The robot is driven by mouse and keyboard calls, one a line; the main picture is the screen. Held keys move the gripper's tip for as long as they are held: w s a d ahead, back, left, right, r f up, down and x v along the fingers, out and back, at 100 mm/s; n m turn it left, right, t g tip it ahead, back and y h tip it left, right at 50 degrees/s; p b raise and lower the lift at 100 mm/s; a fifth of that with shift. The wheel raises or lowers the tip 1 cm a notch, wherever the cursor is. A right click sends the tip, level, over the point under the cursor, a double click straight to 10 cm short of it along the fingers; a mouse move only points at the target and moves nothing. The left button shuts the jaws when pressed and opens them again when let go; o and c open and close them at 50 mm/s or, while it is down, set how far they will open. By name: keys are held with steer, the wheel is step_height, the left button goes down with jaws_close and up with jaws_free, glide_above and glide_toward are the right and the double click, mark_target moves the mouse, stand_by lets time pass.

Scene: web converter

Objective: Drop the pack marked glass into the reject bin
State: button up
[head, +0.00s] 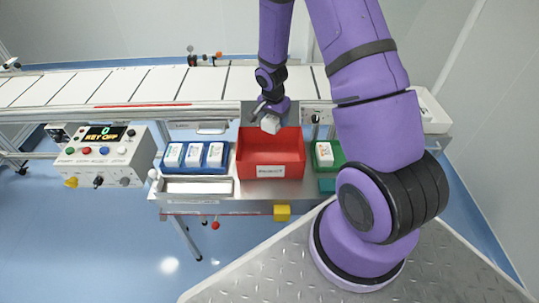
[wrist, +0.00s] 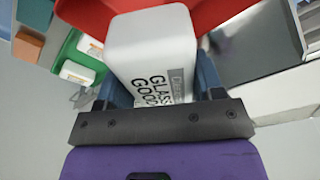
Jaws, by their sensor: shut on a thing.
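My gripper (head: 268,112) is shut on a white pack (head: 271,124). In the wrist view the pack (wrist: 153,45) fills the space between the jaws, and its side reads "GLASS GOOD" beside a small grey label. The red reject bin (head: 270,143) stands on the metal shelf with a "REJECT" label on its front. In the head view the held pack is over the back part of the bin. The bin's red wall (wrist: 220,12) shows behind the pack in the wrist view. The bin's floor is partly hidden.
A blue tray (head: 194,168) with several white packs is left of the bin. A green tray (head: 337,163) with a white pack is right of it. The conveyor (head: 130,88) runs behind. A control box (head: 98,155) is at the left. A yellow block (head: 282,212) is below the shelf.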

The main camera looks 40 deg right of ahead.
steer(key=shift+d+f, duration=0.1)
steer(key=shift+f, duration=2.05)
steer(key=o, duration=1.1)
steer(key=shift+r, duration=0.15)
steer(key=r, duration=0.3)
steer(key=a+r, duration=0.1)
steer(key=r, duration=0.6)
steer(key=shift+s+a+r, duration=0.2)
steer(key=shift+s+a, duration=0.05)
steer(key=shift+s, duration=0.1)
steer(key=shift+r, duration=0.1)
